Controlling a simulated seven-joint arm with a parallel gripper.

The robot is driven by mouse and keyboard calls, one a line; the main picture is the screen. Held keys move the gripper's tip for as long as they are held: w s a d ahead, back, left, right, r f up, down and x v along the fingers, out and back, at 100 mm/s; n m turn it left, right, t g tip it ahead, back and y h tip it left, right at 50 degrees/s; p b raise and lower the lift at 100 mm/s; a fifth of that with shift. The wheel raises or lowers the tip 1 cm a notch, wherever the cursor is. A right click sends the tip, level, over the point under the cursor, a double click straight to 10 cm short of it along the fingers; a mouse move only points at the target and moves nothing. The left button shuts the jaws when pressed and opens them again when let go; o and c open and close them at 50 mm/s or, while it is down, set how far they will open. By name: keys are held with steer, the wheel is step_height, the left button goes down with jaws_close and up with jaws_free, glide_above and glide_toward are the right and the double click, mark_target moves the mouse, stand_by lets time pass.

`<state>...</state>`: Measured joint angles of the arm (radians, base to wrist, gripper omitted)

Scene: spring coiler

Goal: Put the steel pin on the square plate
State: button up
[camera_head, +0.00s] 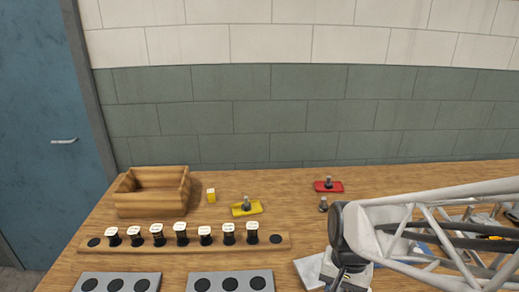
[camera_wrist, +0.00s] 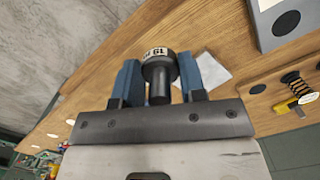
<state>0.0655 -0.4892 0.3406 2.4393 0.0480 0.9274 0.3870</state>
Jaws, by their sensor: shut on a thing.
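My gripper (camera_wrist: 160,76) shows two blue fingers in the wrist view, shut on a dark steel pin (camera_wrist: 159,88) with a wide head and a white label on its side. A pale, flat, square-looking plate (camera_wrist: 216,68) lies on the table beyond the fingers, apart from the held pin in the picture. In the head view a pale plate (camera_head: 308,271) shows at the bottom, partly hidden by my arm. The held pin cannot be made out there. Other metal pins stand on a yellow plate (camera_head: 254,209), on a red plate (camera_head: 337,187) and on bare wood (camera_head: 323,205).
A wooden rail (camera_head: 190,245) holds several black springs with white tops. Two grey blocks with dark round spots, left (camera_head: 97,283) and right (camera_head: 206,275), lie in front. An open wooden box (camera_head: 150,208) and a small yellow block (camera_head: 211,195) stand at the back left.

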steer(key=shift+s+a+f, duration=0.1)
steer(key=shift+s+f, duration=0.15)
steer(key=shift+f, duration=0.05)
steer(key=shift+w+f, duration=0.1)
steer(key=shift+f, duration=2.15)
steer(key=shift+w, duration=0.1)
glide_above(317, 270)
steer(key=shift+f, duration=0.7)
steer(key=shift+f, duration=0.1)
steer(key=shift+f, duration=1.65)
steer(key=shift+f, duration=0.15)
